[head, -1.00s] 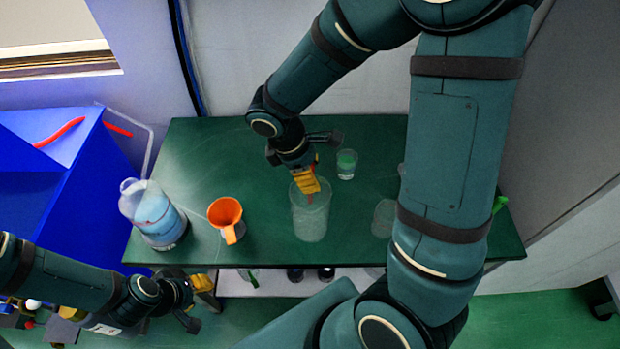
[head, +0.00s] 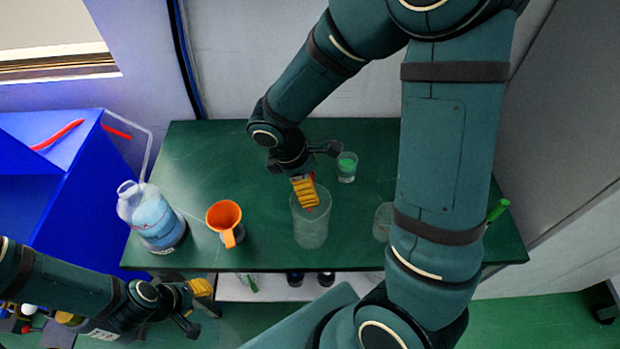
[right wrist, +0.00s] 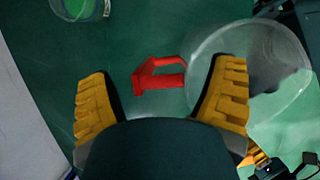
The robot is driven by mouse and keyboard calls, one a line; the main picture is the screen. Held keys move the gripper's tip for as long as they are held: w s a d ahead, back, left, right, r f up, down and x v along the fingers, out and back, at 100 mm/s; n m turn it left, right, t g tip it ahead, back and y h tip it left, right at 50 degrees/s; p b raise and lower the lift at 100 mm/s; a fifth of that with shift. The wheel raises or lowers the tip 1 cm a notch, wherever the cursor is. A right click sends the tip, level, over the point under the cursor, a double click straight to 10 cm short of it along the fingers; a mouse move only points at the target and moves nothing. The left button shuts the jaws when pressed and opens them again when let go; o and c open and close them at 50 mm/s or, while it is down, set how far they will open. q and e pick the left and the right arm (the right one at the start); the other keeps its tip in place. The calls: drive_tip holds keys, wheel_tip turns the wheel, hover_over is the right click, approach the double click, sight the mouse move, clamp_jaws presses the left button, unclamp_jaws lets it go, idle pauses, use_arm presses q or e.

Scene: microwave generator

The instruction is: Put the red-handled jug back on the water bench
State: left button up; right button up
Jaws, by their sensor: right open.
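The red-handled jug (head: 310,228) is a clear, tall vessel standing upright on the green bench (head: 270,140). My right gripper (head: 306,192) is over its far rim and hides most of the handle in the head view. In the right wrist view the red handle (right wrist: 158,75) lies beyond and between the open yellow fingers (right wrist: 160,100), closer to the right finger. That finger overlaps the edge of the jug's round mouth (right wrist: 280,65). Contact cannot be told. My left gripper (head: 195,307) is low at the left, off the bench front, with its fingers apart and nothing visible between them.
An orange-topped jug (head: 225,214) and a blue-filled bottle (head: 156,222) stand left of the clear jug. A small beaker with green liquid (head: 347,166) is behind right. Another clear beaker (head: 382,222) is partly behind my right arm. The bench's back left is clear.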

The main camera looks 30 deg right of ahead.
use_arm(q)
drive_tip(key=r+p, duration=0.1)
drive_tip(key=r, duration=0.1)
drive_tip(key=r+p, duration=0.1)
drive_tip(key=p, duration=0.1)
drive_tip(key=shift+s+r, duration=0.35)
use_arm(e)
drive_tip(key=v, duration=1.2)
drive_tip(key=shift+r, duration=0.1)
